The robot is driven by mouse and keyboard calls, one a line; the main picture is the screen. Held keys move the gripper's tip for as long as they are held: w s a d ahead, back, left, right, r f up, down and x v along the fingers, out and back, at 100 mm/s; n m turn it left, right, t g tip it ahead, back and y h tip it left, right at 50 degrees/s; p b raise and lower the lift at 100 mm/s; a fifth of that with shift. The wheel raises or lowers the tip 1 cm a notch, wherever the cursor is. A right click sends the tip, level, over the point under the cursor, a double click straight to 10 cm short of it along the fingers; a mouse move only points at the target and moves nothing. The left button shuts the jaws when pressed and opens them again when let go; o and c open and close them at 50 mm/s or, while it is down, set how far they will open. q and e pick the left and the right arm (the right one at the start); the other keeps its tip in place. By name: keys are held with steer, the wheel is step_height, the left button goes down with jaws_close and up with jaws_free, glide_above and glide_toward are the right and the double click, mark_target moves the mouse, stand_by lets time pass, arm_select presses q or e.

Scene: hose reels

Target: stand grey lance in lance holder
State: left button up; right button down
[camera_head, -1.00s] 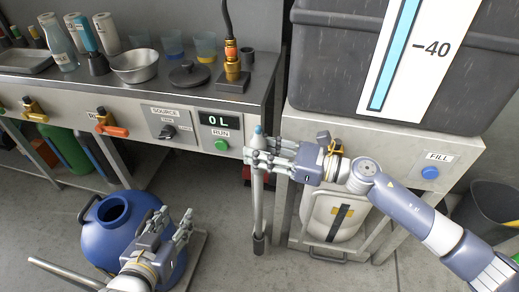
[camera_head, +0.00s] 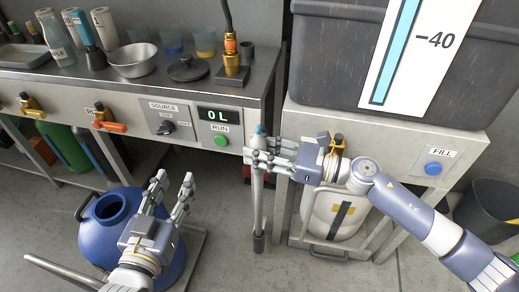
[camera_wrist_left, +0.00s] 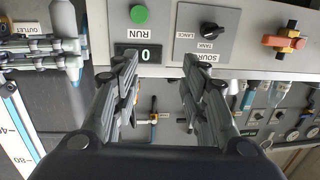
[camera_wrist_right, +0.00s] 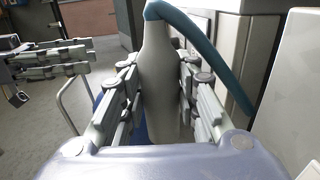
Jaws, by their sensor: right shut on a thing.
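The grey lance (camera_head: 258,195) hangs upright in front of the bench, with a blue top and a dark lower end near the floor. My right gripper (camera_head: 262,153) is shut on it near its top. In the right wrist view the lance (camera_wrist_right: 160,75) stands between the fingers, with a blue hose curving off its top. My left gripper (camera_head: 174,180) is open and empty above the blue tank, apart from the lance.
The steel bench (camera_head: 140,88) carries bottles, a metal bowl (camera_head: 133,61) and a brass fitting (camera_head: 231,62) on a block. A blue tank (camera_head: 107,213) stands on the floor at left. A large grey tank (camera_head: 330,65) stands at right. Floor between is clear.

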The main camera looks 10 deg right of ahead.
steer(key=shift+f+b, duration=0.95)
arm_select(q)
step_height(320, 180, up, 11)
steer(key=s+d+t+h, duration=0.1)
steer(key=s+t+h, duration=0.1)
steer(key=t, duration=0.4)
arm_select(e)
steer(key=shift+f, duration=0.25)
arm_select(q)
steer(key=shift+s, duration=0.1)
arm_select(e)
steer(key=c, duration=1.2)
jaws_free()
steer(key=shift+o, duration=0.2)
